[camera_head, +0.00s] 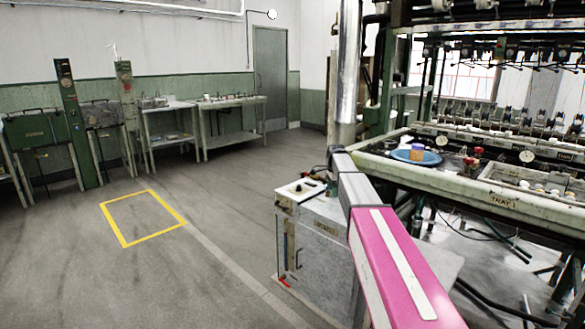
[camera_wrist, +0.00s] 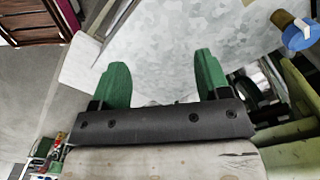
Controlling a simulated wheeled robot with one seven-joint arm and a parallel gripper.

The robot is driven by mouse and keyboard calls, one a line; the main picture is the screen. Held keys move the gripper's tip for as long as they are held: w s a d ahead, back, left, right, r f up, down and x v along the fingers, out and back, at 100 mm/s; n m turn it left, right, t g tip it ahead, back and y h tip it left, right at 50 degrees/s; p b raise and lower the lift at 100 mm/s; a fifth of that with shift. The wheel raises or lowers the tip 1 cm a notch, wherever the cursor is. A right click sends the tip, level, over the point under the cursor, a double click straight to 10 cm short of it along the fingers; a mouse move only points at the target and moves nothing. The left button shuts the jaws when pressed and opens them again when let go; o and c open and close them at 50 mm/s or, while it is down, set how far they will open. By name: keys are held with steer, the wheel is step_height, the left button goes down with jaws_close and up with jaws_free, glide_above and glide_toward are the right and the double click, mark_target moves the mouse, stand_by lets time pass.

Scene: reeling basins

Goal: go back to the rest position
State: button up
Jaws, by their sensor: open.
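My gripper (camera_wrist: 160,78) shows in the wrist view with its two green fingers wide apart and nothing between them. Behind the fingers is a pale grey mottled surface; I cannot tell how far it is. In the head view my pink and grey arm reaches from the lower right toward the left end of the long basin bench (camera_head: 400,172). The gripper itself cannot be made out there.
A blue dish (camera_head: 428,158) with an orange and purple item stands on the bench, close to my arm. A grey cabinet (camera_head: 318,250) stands just left of the arm. Yellow-outlined floor (camera_head: 142,216) at left is clear. Side tables (camera_head: 232,100) line the back wall.

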steer(key=s+f+n, duration=0.5)
steer(key=s+f, duration=0.1)
steer(key=s, duration=0.7)
steer(key=s+f+n, duration=0.5)
steer(key=s+f, duration=0.2)
steer(key=s, duration=0.6)
steer(key=s+f+n, duration=0.6)
steer(key=s, duration=0.8)
steer(key=shift+f, duration=0.3)
